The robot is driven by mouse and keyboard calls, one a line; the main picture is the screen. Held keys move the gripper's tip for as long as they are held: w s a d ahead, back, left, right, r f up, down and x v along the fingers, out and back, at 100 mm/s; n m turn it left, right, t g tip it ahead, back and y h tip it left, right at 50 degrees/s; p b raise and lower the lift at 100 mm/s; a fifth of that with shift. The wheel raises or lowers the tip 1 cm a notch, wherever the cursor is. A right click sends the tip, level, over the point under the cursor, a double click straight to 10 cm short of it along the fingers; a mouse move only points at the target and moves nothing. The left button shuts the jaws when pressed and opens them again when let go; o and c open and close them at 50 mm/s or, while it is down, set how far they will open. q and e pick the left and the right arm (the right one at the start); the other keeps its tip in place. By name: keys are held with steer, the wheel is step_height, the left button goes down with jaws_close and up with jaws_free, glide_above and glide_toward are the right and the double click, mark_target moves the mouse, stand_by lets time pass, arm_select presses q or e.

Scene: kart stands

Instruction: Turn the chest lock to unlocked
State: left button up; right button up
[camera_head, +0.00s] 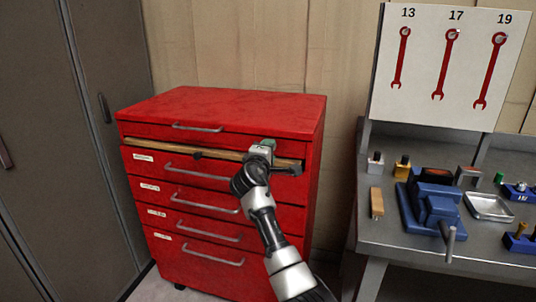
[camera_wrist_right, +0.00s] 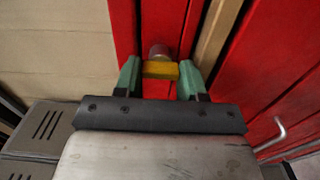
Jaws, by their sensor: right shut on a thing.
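The red chest (camera_head: 225,112) stands against the wall with several drawers. Its lock shows in the right wrist view as a yellow key-like tab (camera_wrist_right: 161,70) in front of a round metal cylinder (camera_wrist_right: 159,51) on a red face. My right gripper (camera_head: 265,146) is at the upper right front of the chest. In the right wrist view its green fingers (camera_wrist_right: 161,80) are on both sides of the yellow tab, shut on it. In the head view the lock is hidden behind the gripper. I cannot tell the lock's turned state. My left gripper is not in view.
A tan strip (camera_head: 180,153) runs along the chest front below the top handle. A grey workbench (camera_head: 400,232) to the right holds a blue vise (camera_head: 434,205) and small parts. A wrench board (camera_head: 425,75) stands above it. A grey cabinet (camera_head: 60,130) is at left.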

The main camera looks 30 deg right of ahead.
steer(key=shift+f, duration=0.1)
steer(key=o, duration=0.9)
steer(key=shift+s+a, duration=0.1)
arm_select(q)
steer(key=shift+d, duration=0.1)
arm_select(e)
steer(key=v, duration=1)
steer(key=shift+s+a, duration=0.15)
steer(key=shift+a, duration=0.05)
